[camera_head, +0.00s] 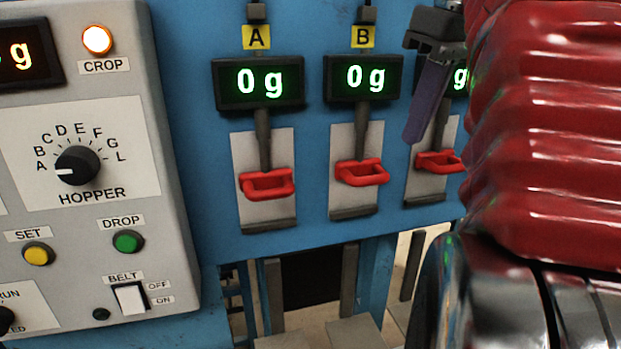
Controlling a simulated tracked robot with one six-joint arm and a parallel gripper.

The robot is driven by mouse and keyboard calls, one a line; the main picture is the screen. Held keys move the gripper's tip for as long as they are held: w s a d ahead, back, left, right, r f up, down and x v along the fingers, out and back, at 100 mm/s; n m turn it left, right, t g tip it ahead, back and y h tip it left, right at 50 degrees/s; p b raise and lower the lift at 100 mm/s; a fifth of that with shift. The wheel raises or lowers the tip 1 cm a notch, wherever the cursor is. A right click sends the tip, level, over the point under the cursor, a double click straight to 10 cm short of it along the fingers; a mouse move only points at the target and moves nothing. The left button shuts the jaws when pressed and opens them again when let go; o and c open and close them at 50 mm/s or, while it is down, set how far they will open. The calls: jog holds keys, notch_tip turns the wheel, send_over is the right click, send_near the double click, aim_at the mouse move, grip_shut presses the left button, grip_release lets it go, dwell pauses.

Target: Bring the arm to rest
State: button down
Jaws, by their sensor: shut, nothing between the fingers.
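My arm fills the right side of the view, with a ribbed red cover above and shiny dark metal below. My gripper (415,136) hangs at the upper right, in front of the third scale station. It points downward, and its grey-purple fingers are together with nothing between them. It covers part of the third display (460,78), of which only a "g" shows.
A grey control panel (100,200) at left has a hopper knob (77,165), a lit orange crop lamp (97,39) and a belt switch (131,299).

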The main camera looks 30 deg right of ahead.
dwell(0.8)
jog(key=w+a+f+m+t, duration=0.1)
jog(key=w+a+f, duration=0.4)
jog(key=a+f, duration=0.8)
jog(key=s+a+f+t, duration=0.1)
jog(key=a+f, duration=0.4)
jog(key=f, duration=0.5)
jog(key=s+a+f, duration=0.2)
jog(key=a+f, duration=0.3)
jog(key=f, duration=0.5)
jog(key=shift+s+a+f+m+t, duration=0.2)
jog(key=shift+a+f+m+t, duration=0.15)
jog(key=shift+m+t, duration=0.05)
